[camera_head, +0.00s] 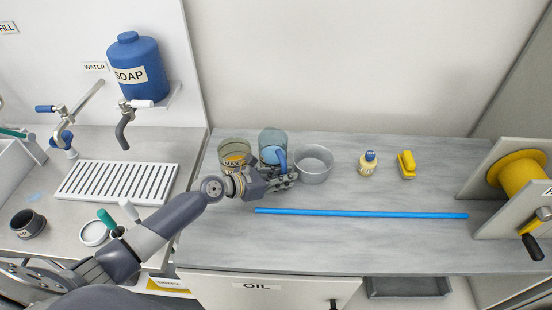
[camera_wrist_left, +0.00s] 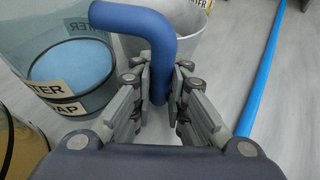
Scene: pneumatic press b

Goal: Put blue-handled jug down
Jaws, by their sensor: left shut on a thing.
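The blue-handled jug (camera_head: 273,139) is clear, with blue contents, and stands upright at the counter's left part. Its blue handle (camera_wrist_left: 137,20) fills the upper middle of the left wrist view, and the jug's clear body (camera_wrist_left: 62,25) with a partly cut-off label is at left there. My left gripper (camera_head: 290,179) is at the handle, in front of the jug; in the left wrist view its fingers (camera_wrist_left: 168,92) are closed around the handle's lower part. The jug's base is partly hidden by the gripper, so I cannot tell if it touches the counter. My right gripper is out of view.
A jug with amber contents (camera_head: 234,150) stands close left of the blue-handled one, and a grey pot (camera_head: 314,164) close right. A blue rod (camera_head: 360,213) lies in front. A small bottle (camera_head: 368,164) and a yellow object (camera_head: 406,165) stand further right. Counter between is clear.

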